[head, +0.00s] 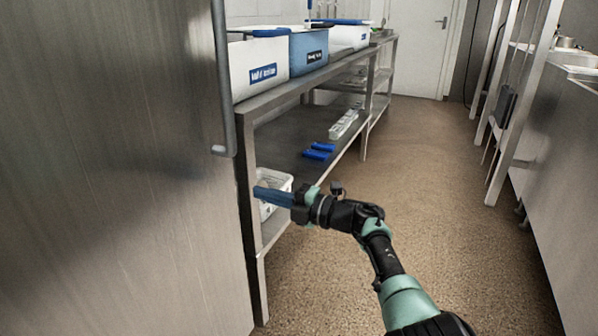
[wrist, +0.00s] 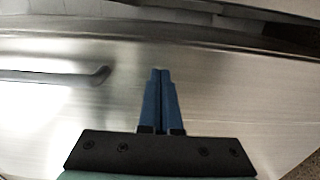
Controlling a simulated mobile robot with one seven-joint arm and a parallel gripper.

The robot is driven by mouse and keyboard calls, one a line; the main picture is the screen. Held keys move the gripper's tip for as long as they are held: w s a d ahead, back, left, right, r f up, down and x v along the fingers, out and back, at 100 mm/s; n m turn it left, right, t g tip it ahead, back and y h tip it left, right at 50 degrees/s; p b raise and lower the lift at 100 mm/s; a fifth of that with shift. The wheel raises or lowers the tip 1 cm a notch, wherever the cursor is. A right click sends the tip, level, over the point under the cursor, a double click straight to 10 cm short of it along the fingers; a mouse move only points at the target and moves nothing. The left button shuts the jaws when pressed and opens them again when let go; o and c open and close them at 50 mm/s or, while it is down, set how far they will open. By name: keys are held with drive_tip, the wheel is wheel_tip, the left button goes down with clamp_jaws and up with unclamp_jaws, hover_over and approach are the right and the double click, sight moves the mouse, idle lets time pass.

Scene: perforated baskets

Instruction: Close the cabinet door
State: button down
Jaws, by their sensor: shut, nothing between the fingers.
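The cabinet door (head: 110,170) is a large brushed-steel panel filling the left of the head view. A vertical bar handle (head: 222,80) runs near its right edge. In the wrist view the steel face (wrist: 230,85) fills most of the picture, with the handle (wrist: 60,76) at the left. My gripper (head: 256,191) has its blue fingers together and empty, pointing left just beyond the door's right edge, below the handle's lower end. In the wrist view its fingertips (wrist: 161,72) lie over the steel face. I cannot tell whether they touch it. The door's hinge side is hidden.
A steel shelf unit (head: 290,95) stands behind the door edge, with white and blue bins (head: 308,55) on top. A white basket (head: 275,183) sits low behind my fingers. Steel counters (head: 560,150) line the right. The brown floor (head: 420,170) between is clear.

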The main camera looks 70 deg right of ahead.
drive_tip(key=s+d+b, duration=0.4)
drive_tip(key=b, duration=0.3)
drive_tip(key=shift+s, duration=0.35)
